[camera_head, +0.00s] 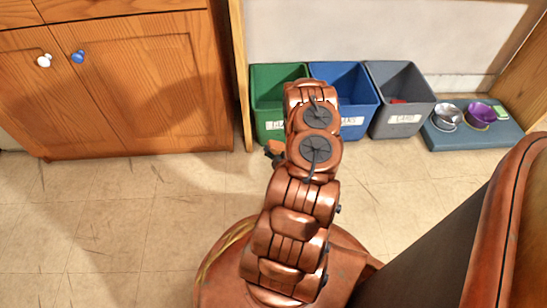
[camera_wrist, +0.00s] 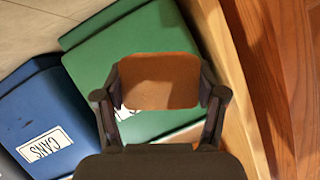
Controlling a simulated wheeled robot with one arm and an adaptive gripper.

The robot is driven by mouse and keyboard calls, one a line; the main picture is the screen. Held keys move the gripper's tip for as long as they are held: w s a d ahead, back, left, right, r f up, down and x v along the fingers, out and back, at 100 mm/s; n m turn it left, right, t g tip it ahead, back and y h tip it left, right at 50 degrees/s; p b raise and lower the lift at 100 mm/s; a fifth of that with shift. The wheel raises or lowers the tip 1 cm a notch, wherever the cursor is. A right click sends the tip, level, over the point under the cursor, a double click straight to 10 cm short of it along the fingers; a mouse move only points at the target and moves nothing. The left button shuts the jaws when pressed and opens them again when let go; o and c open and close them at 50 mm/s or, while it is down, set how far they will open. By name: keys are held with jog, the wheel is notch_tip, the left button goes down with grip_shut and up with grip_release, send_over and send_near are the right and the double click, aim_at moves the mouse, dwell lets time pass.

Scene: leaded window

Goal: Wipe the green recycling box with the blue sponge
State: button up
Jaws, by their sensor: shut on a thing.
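The green recycling box (camera_head: 278,76) stands against the wall, leftmost of the three bins, partly hidden by my arm. In the wrist view the green box (camera_wrist: 120,52) fills the area behind my gripper. My gripper (camera_wrist: 160,92) is shut on a flat orange-brown sponge-like block (camera_wrist: 158,80), held between both fingers. The block overlaps the box in the wrist view; I cannot tell whether they touch. A small orange bit (camera_head: 273,150) shows beside my arm in the head view, where the gripper is mostly hidden. I see no blue sponge.
A blue bin (camera_head: 357,108) labelled CANS and a grey bin (camera_head: 400,86) stand right of the green box. A blue mat (camera_head: 480,138) holds a metal bowl (camera_head: 447,116) and a purple bowl (camera_head: 481,115). A wooden cabinet (camera_head: 130,105) stands left; the floor before it is clear.

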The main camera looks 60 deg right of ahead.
jog(key=shift+s+d+f+m, duration=0.15)
jog(key=shift+s+f+m, duration=0.25)
jog(key=shift+f, duration=0.3)
jog(key=shift+w+d+r, duration=0.15)
jog(key=shift+w+d, duration=0.8)
jog(key=shift+d, duration=0.15)
jog(key=shift+w+d+p, duration=0.4)
jog(key=shift+w+d, duration=0.5)
jog(key=shift+d, duration=0.3)
jog(key=shift+w+d, duration=0.55)
jog(key=shift+d, duration=0.15)
jog(key=shift+s+d+f+b, duration=0.25)
jog(key=shift+s+d+b, duration=0.2)
jog(key=shift+s+b, duration=0.2)
jog(key=shift+s+d+r+b, duration=0.1)
jog(key=shift+s+d+b, duration=0.5)
jog(key=shift+s, duration=0.2)
jog(key=shift+w+d, duration=0.1)
